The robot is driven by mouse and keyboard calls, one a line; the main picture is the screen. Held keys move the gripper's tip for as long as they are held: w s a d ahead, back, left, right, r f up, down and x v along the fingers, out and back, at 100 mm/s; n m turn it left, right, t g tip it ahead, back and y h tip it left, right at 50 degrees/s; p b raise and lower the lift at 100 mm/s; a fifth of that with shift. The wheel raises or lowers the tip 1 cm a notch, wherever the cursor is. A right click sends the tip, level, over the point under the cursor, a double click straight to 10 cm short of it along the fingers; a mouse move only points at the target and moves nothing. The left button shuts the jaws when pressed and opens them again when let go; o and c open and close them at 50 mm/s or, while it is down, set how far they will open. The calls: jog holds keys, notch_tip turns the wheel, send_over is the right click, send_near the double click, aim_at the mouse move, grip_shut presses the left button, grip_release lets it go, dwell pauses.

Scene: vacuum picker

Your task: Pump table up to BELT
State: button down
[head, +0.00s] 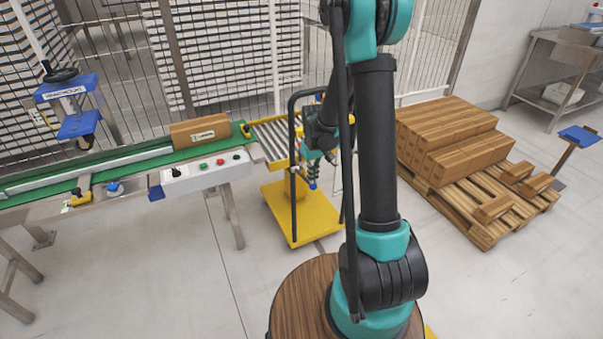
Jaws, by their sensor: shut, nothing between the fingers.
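The pump table is a yellow lift cart with a roller top (272,139), a wide yellow base (285,225) on the floor and a black push handle frame. Its roller top stands at the right end of the green belt (70,182) and looks close to the belt's height; the exact difference cannot be told. My gripper (313,183) is shut and empty, low in front of the table near the handle frame. My arm hides part of the table's right side. I cannot tell whether the gripper touches the table. No pump pedal can be made out.
A brown carton (200,131) sits on the belt near its right end. A control box (205,172) with coloured buttons is on the belt's front. A wooden pallet (478,220) with stacked cartons (452,135) stands at right. Mesh fencing runs behind. Floor at front left is clear.

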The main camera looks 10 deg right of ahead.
jog(key=shift+f, duration=0.1)
jog(key=shift+s+d+f, duration=0.1)
jog(key=shift+s+f, duration=0.1)
jog(key=shift+f, duration=0.5)
jog(key=shift+s+f, duration=0.15)
jog(key=shift+f, duration=0.55)
jog(key=shift+s+f, duration=0.1)
jog(key=shift+f, duration=2.85)
